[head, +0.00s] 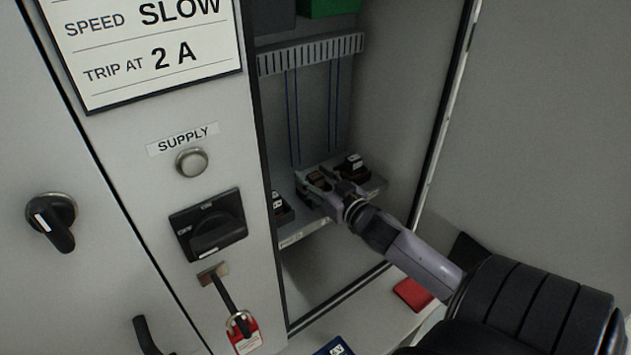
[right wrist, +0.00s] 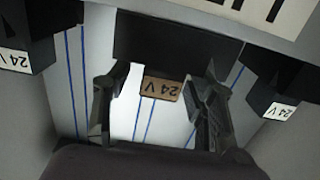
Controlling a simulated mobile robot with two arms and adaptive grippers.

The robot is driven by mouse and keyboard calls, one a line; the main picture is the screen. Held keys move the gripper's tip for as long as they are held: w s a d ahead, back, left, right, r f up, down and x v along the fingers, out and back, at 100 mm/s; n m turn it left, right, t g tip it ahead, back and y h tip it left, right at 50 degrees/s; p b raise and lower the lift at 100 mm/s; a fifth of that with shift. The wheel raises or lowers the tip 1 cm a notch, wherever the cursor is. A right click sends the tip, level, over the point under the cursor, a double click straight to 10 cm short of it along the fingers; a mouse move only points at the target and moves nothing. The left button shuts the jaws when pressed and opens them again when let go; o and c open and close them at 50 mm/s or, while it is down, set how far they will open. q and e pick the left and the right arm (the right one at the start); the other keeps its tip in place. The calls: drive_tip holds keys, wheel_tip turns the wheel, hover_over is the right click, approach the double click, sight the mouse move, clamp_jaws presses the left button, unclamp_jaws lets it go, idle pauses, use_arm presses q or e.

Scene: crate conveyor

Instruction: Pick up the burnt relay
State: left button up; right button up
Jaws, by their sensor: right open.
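The burnt relay (head: 317,179) shows in the head view as a small dark block with a brown label, on the shelf inside the open cabinet. In the right wrist view the relay's black body (right wrist: 180,42) and its browned "24 V" label (right wrist: 162,88) lie between my fingers. My right gripper (head: 332,190) reaches into the cabinet from the right and partly hides the relay in the head view. Its fingers (right wrist: 160,105) stand open, one on each side of the browned label. I cannot tell whether they touch the relay. My left gripper is not in view.
Dark relays with white labels stand on both sides, one at right (head: 354,166) and one at left (head: 281,208), partly behind the panel. The supply switch (head: 210,228) is on the front panel. A padlock with a red tag (head: 244,335) hangs below.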

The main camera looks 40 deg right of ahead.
drive_tip(key=shift+c, duration=0.3)
clamp_jaws()
idle(0.4)
